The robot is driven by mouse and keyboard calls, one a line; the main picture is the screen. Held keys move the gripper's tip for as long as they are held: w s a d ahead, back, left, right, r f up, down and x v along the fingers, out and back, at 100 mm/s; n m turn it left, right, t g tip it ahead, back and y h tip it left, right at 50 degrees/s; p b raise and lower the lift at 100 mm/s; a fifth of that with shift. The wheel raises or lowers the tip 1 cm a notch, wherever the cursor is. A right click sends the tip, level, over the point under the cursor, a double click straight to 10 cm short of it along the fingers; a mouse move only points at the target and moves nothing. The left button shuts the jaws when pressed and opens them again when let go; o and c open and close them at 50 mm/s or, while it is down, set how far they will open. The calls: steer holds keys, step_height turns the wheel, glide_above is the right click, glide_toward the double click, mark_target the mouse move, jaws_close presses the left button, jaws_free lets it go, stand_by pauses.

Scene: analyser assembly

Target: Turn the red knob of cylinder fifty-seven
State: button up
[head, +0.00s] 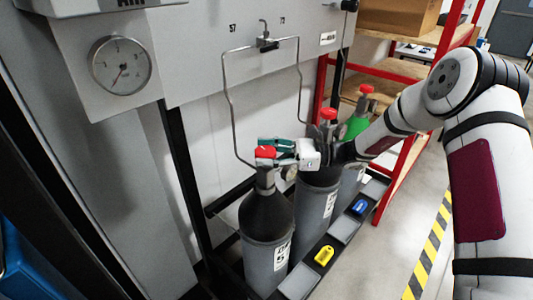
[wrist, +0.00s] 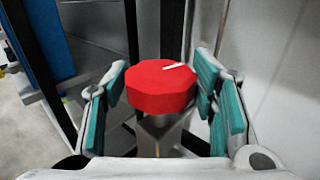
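The red knob (head: 265,152) tops the valve of the front grey cylinder (head: 266,235), whose label starts with a 5; the rest is hard to read. It fills the middle of the wrist view (wrist: 160,90), a faceted red cap with a white mark, on a metal valve stem. My gripper (head: 272,151) reaches in from the right at knob height. Its teal-padded fingers stand on either side of the knob. In the wrist view, a gap shows on the left; the right pads are close to the knob, and I cannot tell if they touch.
A second grey cylinder (head: 318,195) with a red knob (head: 328,113) stands behind, under my wrist. A green-topped cylinder (head: 355,128) is farther back. A bent pipe (head: 228,90) runs down the grey panel (head: 200,65). A red shelf (head: 396,165) stands right.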

steer(key=c, duration=0.5)
steer(key=shift+w+f+b, duration=0.1)
steer(key=shift+b, duration=0.2)
steer(key=n+g+b, duration=0.1)
steer(key=g+b, duration=0.1)
steer(key=n+g+b, duration=0.1)
steer(key=g+b, duration=0.1)
steer(key=shift+w+f+n+h, duration=0.1)
steer(key=shift+f+n+h, duration=0.05)
steer(key=shift+n+h, duration=0.15)
steer(key=n+g+h+b, duration=0.1)
steer(key=n+g+b, duration=0.1)
steer(key=shift+g+b, duration=0.3)
steer(key=shift+n+g+h+b, duration=0.7)
steer(key=shift+g+b, duration=0.2)
steer(key=shift+g, duration=0.2)
steer(key=shift+r+g, duration=0.2)
steer(key=shift+g, duration=0.1)
steer(key=o, duration=1.1)
